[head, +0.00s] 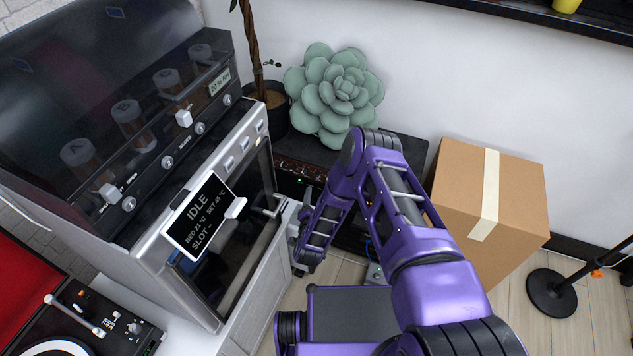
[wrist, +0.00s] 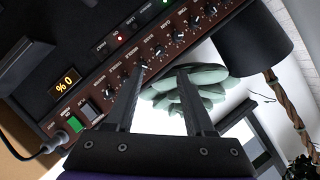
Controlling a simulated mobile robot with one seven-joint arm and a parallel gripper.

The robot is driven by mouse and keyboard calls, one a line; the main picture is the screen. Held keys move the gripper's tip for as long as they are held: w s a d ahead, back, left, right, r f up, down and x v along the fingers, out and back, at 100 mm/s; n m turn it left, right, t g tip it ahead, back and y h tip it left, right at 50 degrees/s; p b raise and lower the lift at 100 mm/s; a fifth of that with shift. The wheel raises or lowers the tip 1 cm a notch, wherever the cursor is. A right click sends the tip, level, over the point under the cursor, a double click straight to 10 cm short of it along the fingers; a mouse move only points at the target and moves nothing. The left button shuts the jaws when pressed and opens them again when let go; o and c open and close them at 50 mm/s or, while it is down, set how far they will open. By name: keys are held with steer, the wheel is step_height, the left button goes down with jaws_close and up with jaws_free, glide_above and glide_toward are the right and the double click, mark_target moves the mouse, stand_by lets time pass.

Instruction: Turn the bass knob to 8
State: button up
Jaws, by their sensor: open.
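The amplifier (head: 300,172) stands on the floor by the wall, its brown control panel partly behind my arm. In the wrist view the panel (wrist: 96,101) runs diagonally, with a row of small dark knobs (wrist: 179,36). My gripper (wrist: 163,71) is open and empty. Its left fingertip overlaps the knob row in the picture; contact cannot be told. The right fingertip lies over the green succulent shape.
A lit display (wrist: 66,84), a green switch (wrist: 75,124) and a plugged cable (wrist: 40,150) are at the panel's end. The succulent cushion (head: 335,92) sits on the amplifier. A cardboard box (head: 490,195) stands right, an oven-like machine (head: 215,215) left.

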mark_target(317, 178)
steer(key=b+x, duration=0.2)
steer(key=x, duration=0.8)
steer(key=shift+w+f, duration=0.1)
steer(key=shift+w, duration=0.05)
jaws_close()
steer(key=shift+d, duration=0.1)
